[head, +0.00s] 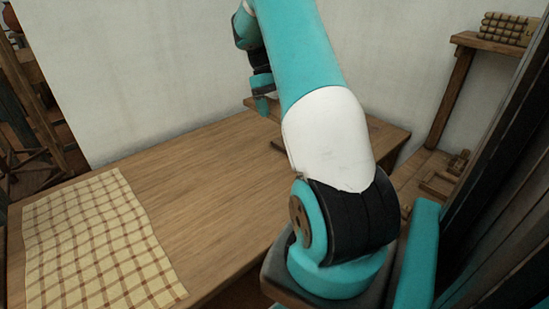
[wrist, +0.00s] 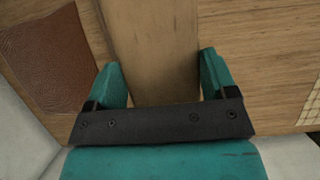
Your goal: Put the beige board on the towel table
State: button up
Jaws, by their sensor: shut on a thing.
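The beige board (wrist: 155,45) is a long, flat wooden piece between the two teal fingers of my gripper (wrist: 160,78) in the wrist view. The gripper is shut on it, and the board runs up out of the top of that view. In the head view my gripper (head: 263,104) is over the far part of the towel table (head: 200,190); my arm hides much of the board there. The table is a wide brown wooden top. A cream and brown checked towel (head: 90,245) lies on its left part. I cannot tell whether the board touches the table.
A brown leather-like patch (wrist: 45,60) lies left of the board in the wrist view. A dark upright frame (head: 505,170) stands at the far right. The table's middle is clear.

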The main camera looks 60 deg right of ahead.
aim_at(277, 168)
notch_tip(277, 168, down, 18)
jog(key=shift+f, duration=0.2)
jog(key=shift+f, duration=0.6)
jog(key=o, duration=0.9)
jog(key=shift+o, duration=0.2)
jog(key=shift+r, duration=0.1)
